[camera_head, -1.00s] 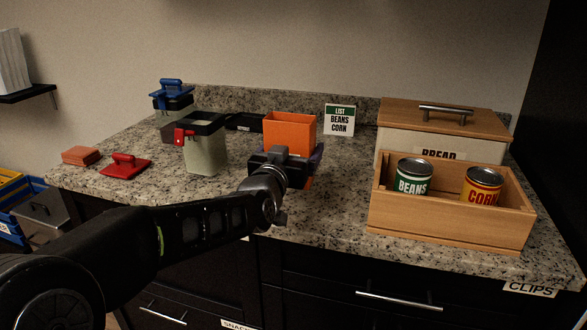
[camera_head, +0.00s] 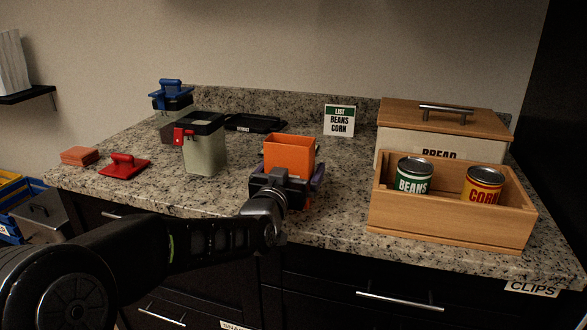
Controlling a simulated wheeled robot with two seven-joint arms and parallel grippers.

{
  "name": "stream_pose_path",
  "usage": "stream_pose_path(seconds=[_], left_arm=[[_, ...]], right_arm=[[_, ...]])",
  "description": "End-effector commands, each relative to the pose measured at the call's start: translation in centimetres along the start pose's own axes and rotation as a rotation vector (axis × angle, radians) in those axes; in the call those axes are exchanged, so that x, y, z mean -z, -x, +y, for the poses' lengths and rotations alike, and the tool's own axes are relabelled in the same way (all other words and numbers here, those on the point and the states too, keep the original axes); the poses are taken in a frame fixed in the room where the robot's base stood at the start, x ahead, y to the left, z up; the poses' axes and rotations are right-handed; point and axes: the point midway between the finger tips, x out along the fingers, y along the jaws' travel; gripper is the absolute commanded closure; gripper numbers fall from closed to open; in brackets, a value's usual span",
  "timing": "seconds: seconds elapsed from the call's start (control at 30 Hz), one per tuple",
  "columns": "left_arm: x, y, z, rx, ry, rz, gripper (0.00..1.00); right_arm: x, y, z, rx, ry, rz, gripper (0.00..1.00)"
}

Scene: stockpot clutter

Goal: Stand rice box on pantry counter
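An orange box (camera_head: 289,152) is upright near the front middle of the granite counter (camera_head: 340,205). It is most likely the rice box, but I see no label on it. My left gripper (camera_head: 287,183) is at the box's near side and appears shut on it, with a purple finger part showing at its right. The gripper hides the lower part of the box, so I cannot tell whether its bottom touches the counter. My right gripper is not in view.
A wooden crate (camera_head: 440,222) with beans and corn cans stands right, before a bread box (camera_head: 440,140). A red-clasped canister (camera_head: 204,150), red-handled piece (camera_head: 124,166) and orange-red block (camera_head: 80,156) stand left. A list card (camera_head: 339,120) stands behind. Counter between box and crate is clear.

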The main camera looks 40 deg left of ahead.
Motion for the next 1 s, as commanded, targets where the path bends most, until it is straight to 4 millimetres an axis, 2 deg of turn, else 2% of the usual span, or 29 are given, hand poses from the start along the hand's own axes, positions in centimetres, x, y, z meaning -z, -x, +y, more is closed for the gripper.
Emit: stream_pose_path(seconds=[0.23,0.37,0.8,1.0], left_arm=[[0.4,0.0,0.0,0.0,0.0,0.0,0.0],[0.3,1.3,0.0,0.0,-0.002,0.002,0.0],[0.1,9.8,0.0,0.001,-0.001,0.005,0.0],[0.2,11.6,0.0,0.0,-0.001,0.003,0.0]], right_arm=[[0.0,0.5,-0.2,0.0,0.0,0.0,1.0],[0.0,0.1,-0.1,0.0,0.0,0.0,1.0],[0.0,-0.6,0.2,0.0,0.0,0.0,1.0],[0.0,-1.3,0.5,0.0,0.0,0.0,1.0]])
